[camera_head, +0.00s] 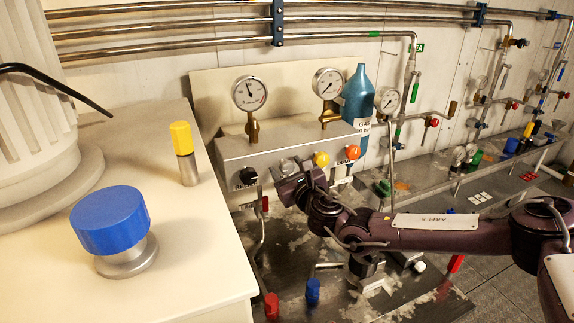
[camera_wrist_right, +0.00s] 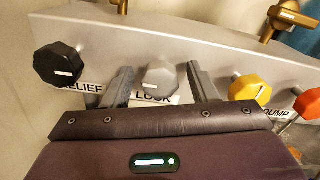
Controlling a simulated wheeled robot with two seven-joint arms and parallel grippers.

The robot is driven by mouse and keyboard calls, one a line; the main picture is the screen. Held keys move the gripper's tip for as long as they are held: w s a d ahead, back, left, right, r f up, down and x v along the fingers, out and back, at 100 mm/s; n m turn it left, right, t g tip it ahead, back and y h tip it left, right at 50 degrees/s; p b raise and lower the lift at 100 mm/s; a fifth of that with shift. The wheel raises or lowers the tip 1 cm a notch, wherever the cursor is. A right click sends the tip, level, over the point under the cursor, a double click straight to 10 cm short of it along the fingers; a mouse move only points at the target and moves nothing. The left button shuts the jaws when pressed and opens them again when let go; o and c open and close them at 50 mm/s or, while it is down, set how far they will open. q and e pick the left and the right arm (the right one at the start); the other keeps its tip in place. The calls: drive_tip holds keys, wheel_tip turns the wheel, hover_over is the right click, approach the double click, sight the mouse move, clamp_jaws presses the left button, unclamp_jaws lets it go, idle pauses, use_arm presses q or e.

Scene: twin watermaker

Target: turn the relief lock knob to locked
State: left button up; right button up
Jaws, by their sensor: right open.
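The relief lock knob is the grey, faceted knob (camera_wrist_right: 160,77) above the LOCK label (camera_wrist_right: 154,99) on the panel in the right wrist view. A small pale mark shows on its face; I cannot tell the locked position from it. My right gripper (camera_wrist_right: 160,84) is open, one finger on each side of this knob, with a visible gap on both sides. In the head view my right gripper (camera_head: 289,172) is at the front of the grey panel box (camera_head: 226,152) and largely covers the knob. My left gripper is not in view.
A black knob (camera_wrist_right: 58,64) with the RELIEF label is close left of the fingers. A yellow knob (camera_wrist_right: 249,91) and an orange knob (camera_wrist_right: 308,103) are close right. Gauges (camera_head: 249,93) stand above the box. A blue bottle (camera_head: 358,97) stands behind it.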

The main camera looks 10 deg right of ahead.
drive_tip(key=shift+w, duration=0.1)
drive_tip(key=shift+c, duration=1.5)
drive_tip(key=c, duration=0.7)
drive_tip(key=shift+o, duration=0.2)
drive_tip(key=shift+f, duration=0.1)
drive_tip(key=m+b, duration=0.2)
drive_tip(key=b, duration=0.1)
drive_tip(key=shift+f+m, duration=0.2)
drive_tip(key=shift+m, duration=0.1)
drive_tip(key=m+b, duration=0.3)
drive_tip(key=m, duration=0.1)
drive_tip(key=m+b, duration=0.2)
drive_tip(key=m, duration=0.1)
drive_tip(key=m+b, duration=0.1)
drive_tip(key=m, duration=0.2)
drive_tip(key=shift+r, duration=0.1)
drive_tip(key=shift+m, duration=1.2)
use_arm(q)
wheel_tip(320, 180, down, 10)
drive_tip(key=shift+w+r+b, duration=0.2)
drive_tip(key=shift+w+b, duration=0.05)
drive_tip(key=shift+b, duration=0.15)
use_arm(e)
drive_tip(key=shift+r+m, duration=0.1)
drive_tip(key=shift+m, duration=1.3)
